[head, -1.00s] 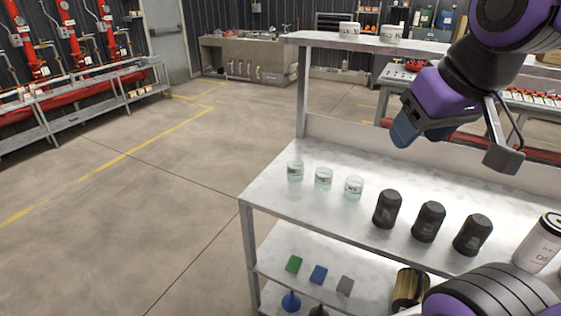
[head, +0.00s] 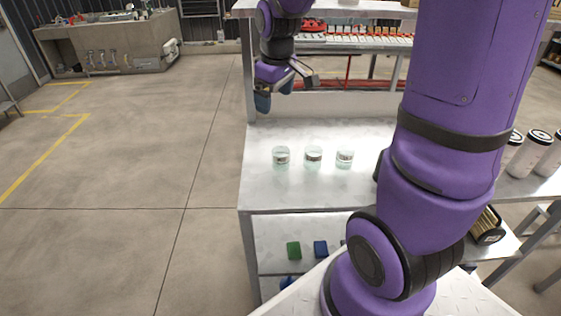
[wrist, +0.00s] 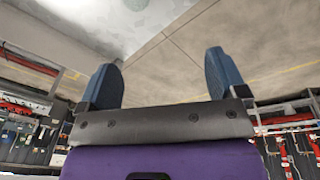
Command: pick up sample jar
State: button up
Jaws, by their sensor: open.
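Three small clear glass jars with pale labels stand upright in a row on the metal bench top (head: 265,190) in the head view: a left jar (head: 281,158), a middle jar (head: 313,157) and a right jar (head: 345,159). I cannot tell which one is meant. My gripper (head: 273,96) is open and empty, raised above the bench's back left part, beyond the jars and apart from them. In the wrist view its two blue fingers (wrist: 163,80) are spread wide with nothing between them. A pale round shape at the top edge there is too cut off to name.
White canisters (head: 538,145) stand at the right. A lower shelf holds a green block (head: 293,250) and a blue block (head: 320,248). Open floor (head: 130,190) lies to the left.

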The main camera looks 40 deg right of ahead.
jog(key=n+g, duration=0.2)
send_near(280, 158)
jog(key=w+d+f, duration=0.1)
jog(key=w+d, duration=0.1)
jog(key=w, duration=0.1)
notch_tip(280, 158, down, 6)
jog(key=shift+f, duration=0.1)
jog(key=shift+s+f, duration=0.2)
jog(key=shift+f, duration=1.15)
jog(key=shift+s+f, duration=0.2)
jog(key=shift+f, duration=1.2)
jog(key=shift+c, duration=0.5)
jog(key=c, duration=1)
